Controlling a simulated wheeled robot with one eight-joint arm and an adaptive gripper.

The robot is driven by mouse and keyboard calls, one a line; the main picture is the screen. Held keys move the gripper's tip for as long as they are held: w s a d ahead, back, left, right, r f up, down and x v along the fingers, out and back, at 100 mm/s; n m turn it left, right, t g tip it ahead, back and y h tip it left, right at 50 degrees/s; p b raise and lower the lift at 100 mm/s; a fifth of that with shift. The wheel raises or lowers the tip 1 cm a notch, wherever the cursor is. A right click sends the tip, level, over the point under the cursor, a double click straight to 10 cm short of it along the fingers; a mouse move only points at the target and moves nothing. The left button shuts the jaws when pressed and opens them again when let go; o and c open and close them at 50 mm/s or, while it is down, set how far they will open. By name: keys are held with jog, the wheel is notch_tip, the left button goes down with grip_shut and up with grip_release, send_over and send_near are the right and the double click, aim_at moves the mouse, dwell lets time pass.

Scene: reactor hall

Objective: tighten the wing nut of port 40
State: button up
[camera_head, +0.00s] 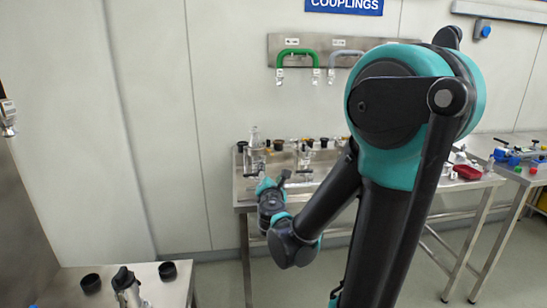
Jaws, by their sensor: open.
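My gripper (284,177) is small and dark at the end of my arm, at the front left of the steel table (330,198). Its fingers are hard to make out at this size. Glass and metal fittings (255,152) with dark caps stand on the table just beyond it. I cannot tell which of them is port 40, and no wing nut can be made out. My arm hides the right middle of the table.
A wall panel (275,48) carries a green hose (298,51) and a grey hose (345,54). A lower bench (75,283) with black cups (168,270) stands front left. Open floor lies between the benches.

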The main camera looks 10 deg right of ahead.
aim_at(271, 154)
jog(key=w, duration=0.5)
jog(key=w+d, duration=0.1)
jog(key=w, duration=0.5)
jog(key=w+d, duration=0.1)
jog(key=w, duration=0.5)
jog(key=shift+w+d, duration=0.1)
jog(key=shift+d, duration=0.05)
jog(key=c, duration=1.2)
jog(key=shift+o, duration=0.2)
jog(key=shift+m, duration=0.4)
jog(key=m, duration=0.4)
jog(key=shift+g+y, duration=0.3)
jog(key=shift+g, duration=0.1)
jog(key=m, duration=0.5)
jog(key=shift+d+m+y, duration=0.1)
jog(key=shift+m+y, duration=0.2)
jog(key=shift+y, duration=0.1)
